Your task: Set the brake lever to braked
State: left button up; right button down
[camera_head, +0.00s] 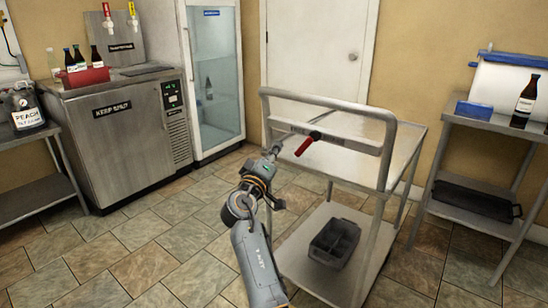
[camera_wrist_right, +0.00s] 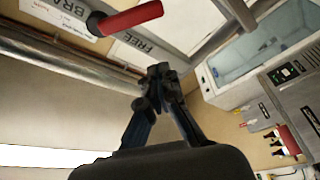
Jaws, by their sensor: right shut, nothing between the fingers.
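The brake lever has a red handle (camera_head: 307,144) and a black pivot, and sits on the near rail of the metal cart (camera_head: 383,165). In the head view the handle slants down and left from its pivot. My right gripper (camera_head: 274,150) is just left of the handle, shut and empty. In the right wrist view the red handle (camera_wrist_right: 132,18) is above my right gripper (camera_wrist_right: 158,76), with a visible gap. There, a label partly reading "BRA" (camera_wrist_right: 72,10) and a label reading "FREE" (camera_wrist_right: 137,45) sit near the lever. I cannot tell which setting it is in. My left gripper is not in view.
The cart's lower shelf holds a dark bin (camera_head: 334,243). A steel keg unit (camera_head: 125,140) and a glass-door fridge (camera_head: 215,85) stand behind at left. A side table (camera_head: 460,122) stands close on the cart's right. The tiled floor at left is open.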

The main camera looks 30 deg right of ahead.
aim_at(307, 145)
jog(key=x, duration=0.5)
jog(key=shift+w+d, duration=0.1)
jog(key=shift+d, duration=0.05)
jog(key=s+f, duration=0.1)
jog(key=s+d+f, duration=0.1)
jog(key=s, duration=0.1)
jog(key=shift+d+f, duration=0.15)
jog(key=shift+d, duration=0.1)
